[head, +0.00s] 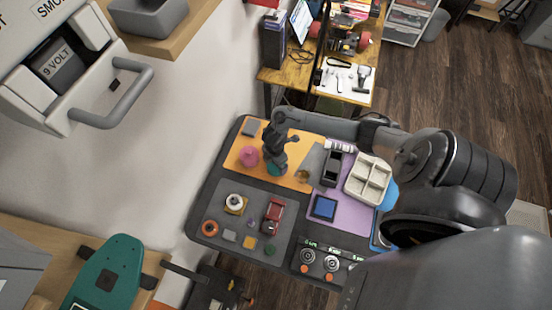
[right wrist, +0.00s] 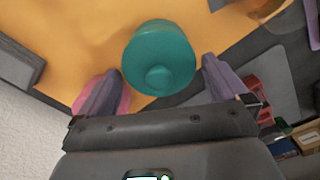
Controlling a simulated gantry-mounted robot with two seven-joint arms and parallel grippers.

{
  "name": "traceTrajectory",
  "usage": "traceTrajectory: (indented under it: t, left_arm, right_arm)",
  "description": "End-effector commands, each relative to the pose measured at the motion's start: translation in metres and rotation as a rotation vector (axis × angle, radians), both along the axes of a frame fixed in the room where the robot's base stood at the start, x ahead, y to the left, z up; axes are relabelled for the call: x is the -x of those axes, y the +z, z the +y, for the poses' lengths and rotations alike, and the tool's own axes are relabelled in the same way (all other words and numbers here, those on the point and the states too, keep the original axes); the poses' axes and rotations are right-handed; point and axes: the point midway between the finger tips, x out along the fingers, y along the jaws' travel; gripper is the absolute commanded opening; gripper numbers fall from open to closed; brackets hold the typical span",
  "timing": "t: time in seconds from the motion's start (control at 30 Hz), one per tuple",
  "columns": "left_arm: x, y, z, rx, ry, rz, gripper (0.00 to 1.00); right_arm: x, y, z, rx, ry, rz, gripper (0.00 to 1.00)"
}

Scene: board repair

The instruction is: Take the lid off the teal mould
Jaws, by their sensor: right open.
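The teal mould (right wrist: 158,45) is round, with a round knob on its lid (right wrist: 158,77), seen from above in the right wrist view. In the head view only a bit of the teal mould (head: 276,170) shows under my right gripper (head: 275,160), on the orange mat. My right gripper (right wrist: 160,68) is open, with one finger on each side of the mould as seen from the wrist. I cannot tell whether the fingers touch it. The lid appears to be on. My left gripper is not in view.
A pink object (head: 249,157) stands just left of the mould; it is partly behind a finger in the right wrist view (right wrist: 88,93). A red toy truck (head: 273,215), a cream divided tray (head: 368,180) and a dark blue square (head: 324,207) lie nearby.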

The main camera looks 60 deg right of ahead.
Motion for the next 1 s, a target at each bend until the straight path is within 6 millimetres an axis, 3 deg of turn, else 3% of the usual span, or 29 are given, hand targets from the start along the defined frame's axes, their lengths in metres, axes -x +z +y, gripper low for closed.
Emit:
traceTrajectory:
  t: [0.3,0.6,1.0]
  left_arm:
    - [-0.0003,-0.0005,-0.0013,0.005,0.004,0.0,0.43]
    - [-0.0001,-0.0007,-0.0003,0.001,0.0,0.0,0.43]
    - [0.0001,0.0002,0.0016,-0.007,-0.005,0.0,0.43]
  right_arm:
    - [0.0,-0.0048,-0.0001,0.0,-0.001,-0.001,1.0]
    - [-0.0001,-0.0047,-0.0003,0.0,-0.001,-0.001,0.56]
    - [-0.0004,0.0004,-0.0006,0.001,-0.001,-0.002,0.55]
